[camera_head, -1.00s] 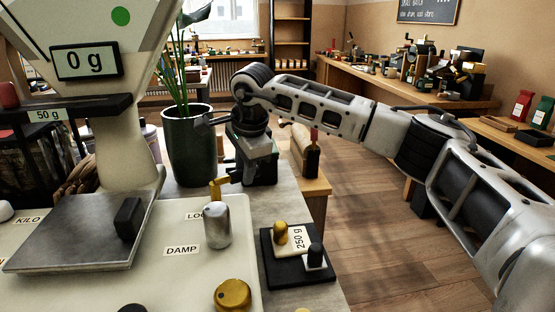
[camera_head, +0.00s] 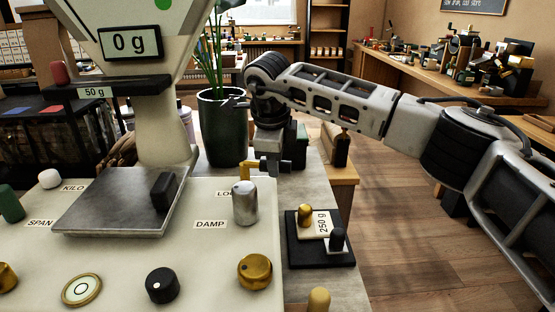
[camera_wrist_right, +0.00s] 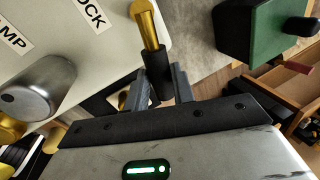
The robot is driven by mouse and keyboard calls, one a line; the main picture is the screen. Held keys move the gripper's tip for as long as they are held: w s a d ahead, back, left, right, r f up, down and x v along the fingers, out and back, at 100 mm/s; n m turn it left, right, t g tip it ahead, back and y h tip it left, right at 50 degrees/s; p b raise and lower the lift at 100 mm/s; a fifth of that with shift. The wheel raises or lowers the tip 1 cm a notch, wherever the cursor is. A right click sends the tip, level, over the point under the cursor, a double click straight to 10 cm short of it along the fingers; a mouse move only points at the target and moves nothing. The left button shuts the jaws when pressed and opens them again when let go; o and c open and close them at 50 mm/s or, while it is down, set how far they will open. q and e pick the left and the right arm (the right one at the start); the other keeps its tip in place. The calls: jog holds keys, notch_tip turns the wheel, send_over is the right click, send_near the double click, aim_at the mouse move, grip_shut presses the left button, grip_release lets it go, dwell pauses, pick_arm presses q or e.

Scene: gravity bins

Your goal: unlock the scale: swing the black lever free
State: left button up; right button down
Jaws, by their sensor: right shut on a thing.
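The lock lever shows in the right wrist view as a gold rod (camera_wrist_right: 145,25) with a black grip (camera_wrist_right: 158,80) at its end. My right gripper (camera_wrist_right: 157,92) is shut on the black grip, one finger on each side. In the head view my right gripper (camera_head: 268,168) points down at the back right corner of the cream scale (camera_head: 205,262). The gold part of the lever (camera_head: 245,168) shows just left of the fingers; its black grip cannot be made out there. The LOCK label (camera_head: 223,194) is partly hidden by a silver knob (camera_head: 245,203). My left gripper is not in view.
The scale display (camera_head: 130,42) reads 0 g. A black block (camera_head: 162,190) stands on the weighing plate (camera_head: 110,215). A gold DAMP knob (camera_head: 255,271) and a black tray (camera_head: 330,257) with small weights sit nearby. A dark plant pot (camera_head: 222,130) stands behind.

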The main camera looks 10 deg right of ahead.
dwell(0.3)
jog(key=c, duration=1.2)
grip_release()
jog(key=b+v, duration=0.1)
jog(key=v, duration=1.5)
